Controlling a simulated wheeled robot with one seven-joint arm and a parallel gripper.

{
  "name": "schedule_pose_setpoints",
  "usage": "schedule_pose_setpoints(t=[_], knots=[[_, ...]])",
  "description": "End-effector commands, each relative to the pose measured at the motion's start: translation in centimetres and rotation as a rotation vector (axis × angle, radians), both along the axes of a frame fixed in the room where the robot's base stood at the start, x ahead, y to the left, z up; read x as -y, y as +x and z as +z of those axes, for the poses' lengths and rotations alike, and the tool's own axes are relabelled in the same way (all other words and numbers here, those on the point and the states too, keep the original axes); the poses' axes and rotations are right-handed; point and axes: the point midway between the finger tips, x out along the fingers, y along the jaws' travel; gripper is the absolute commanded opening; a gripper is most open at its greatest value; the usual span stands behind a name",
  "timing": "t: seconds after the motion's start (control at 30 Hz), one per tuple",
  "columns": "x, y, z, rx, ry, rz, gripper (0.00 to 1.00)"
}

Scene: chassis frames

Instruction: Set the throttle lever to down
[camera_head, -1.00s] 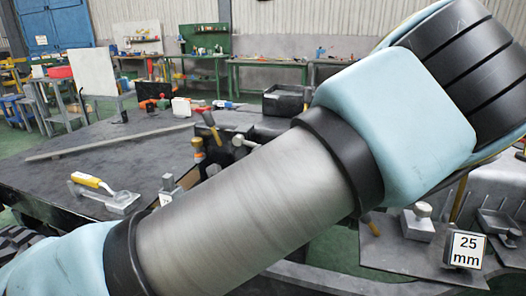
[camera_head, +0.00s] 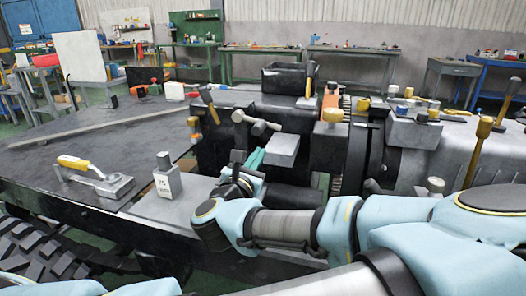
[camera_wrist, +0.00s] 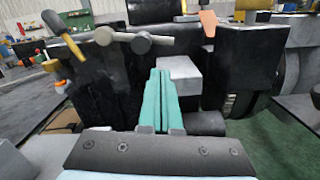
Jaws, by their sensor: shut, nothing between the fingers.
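No label marks the throttle lever, so I cannot tell which of several levers it is. A grey bar lever with round knobs (camera_head: 257,122) sticks out of the black block's front; it also shows in the wrist view (camera_wrist: 133,40), above my fingertips. A lever with a brown-yellow handle (camera_head: 209,104) stands tilted to its left, also in the wrist view (camera_wrist: 63,36). An orange-tipped lever (camera_wrist: 208,22) is at upper right there. My gripper (camera_head: 256,158) has teal fingers shut together and empty, below the knobbed bar and apart from it; they also show in the wrist view (camera_wrist: 158,75).
A grey box-like block (camera_head: 282,149) juts out close right of my fingers. A grey bottle-shaped piece (camera_head: 166,178) and a yellow-handled clamp (camera_head: 96,177) stand on the dark deck at left. The left deck is mostly clear.

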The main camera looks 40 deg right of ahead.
Motion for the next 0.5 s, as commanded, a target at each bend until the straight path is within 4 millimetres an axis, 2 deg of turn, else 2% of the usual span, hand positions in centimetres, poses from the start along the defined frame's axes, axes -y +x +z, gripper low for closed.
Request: schedule_pose_setpoints(t=[0.2, 0.27, 0.5], knots=[[1.8, 1.5, -0.3, -0.004, -0.007, 0.001, 0.00], [2.8, 2.3, 0.4, -0.002, -0.003, 0.001, 0.00], [6.0, 4.8, 0.6, -0.002, -0.002, 0.001, 0.00]])
